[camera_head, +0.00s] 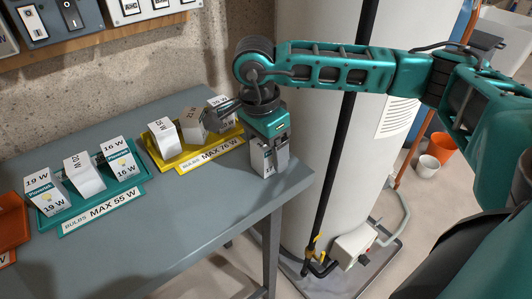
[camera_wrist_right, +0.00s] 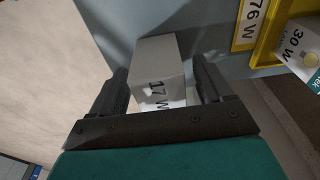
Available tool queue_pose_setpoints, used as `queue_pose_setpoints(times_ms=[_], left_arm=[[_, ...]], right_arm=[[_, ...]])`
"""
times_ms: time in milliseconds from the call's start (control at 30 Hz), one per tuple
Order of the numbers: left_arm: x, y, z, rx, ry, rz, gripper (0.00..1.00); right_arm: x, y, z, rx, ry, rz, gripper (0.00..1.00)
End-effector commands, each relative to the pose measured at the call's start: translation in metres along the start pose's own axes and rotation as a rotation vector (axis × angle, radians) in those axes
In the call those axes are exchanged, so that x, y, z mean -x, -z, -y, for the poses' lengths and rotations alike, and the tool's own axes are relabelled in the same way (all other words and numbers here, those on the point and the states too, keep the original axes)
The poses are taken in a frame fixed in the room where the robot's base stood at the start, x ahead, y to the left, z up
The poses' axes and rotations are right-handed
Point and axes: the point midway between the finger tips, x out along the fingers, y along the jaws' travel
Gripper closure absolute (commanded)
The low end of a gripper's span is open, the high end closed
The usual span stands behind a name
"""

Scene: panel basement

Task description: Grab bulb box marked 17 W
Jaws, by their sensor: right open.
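The bulb box marked 17 W (camera_wrist_right: 160,65) is a pale grey box between the two fingers of my right gripper (camera_wrist_right: 158,78) in the right wrist view. The gripper is open, with a finger on each side and a visible gap at least on the right. In the head view my right gripper (camera_head: 269,148) points down over the same box (camera_head: 268,164) near the table's right edge. My left gripper is not in view.
The grey table (camera_head: 190,215) holds a yellow tray (camera_head: 212,154) marked MAX 76 W and a teal tray (camera_head: 105,208) marked MAX 55 W, both with bulb boxes. An orange tray (camera_head: 12,225) is at the left edge. A white tank (camera_head: 325,150) stands close beyond the table's right edge.

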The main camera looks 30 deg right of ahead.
Motion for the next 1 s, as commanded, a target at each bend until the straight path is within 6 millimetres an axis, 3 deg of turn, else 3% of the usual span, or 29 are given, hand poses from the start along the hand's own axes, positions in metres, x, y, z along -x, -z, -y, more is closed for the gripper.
queue_pose_setpoints(times_ms=[300, 900, 1000], left_arm=[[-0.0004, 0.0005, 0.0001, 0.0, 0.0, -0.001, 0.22], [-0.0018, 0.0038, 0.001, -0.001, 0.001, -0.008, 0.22], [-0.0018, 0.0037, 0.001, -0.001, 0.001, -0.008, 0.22]], right_arm=[[-0.0088, 0.0, -0.0001, 0.0, 0.0, 0.001, 0.21], [-0.0082, -0.0001, 0.0, 0.0, 0.001, 0.001, 0.77], [-0.0082, -0.0001, 0.0, 0.0, 0.001, 0.001, 0.77]])
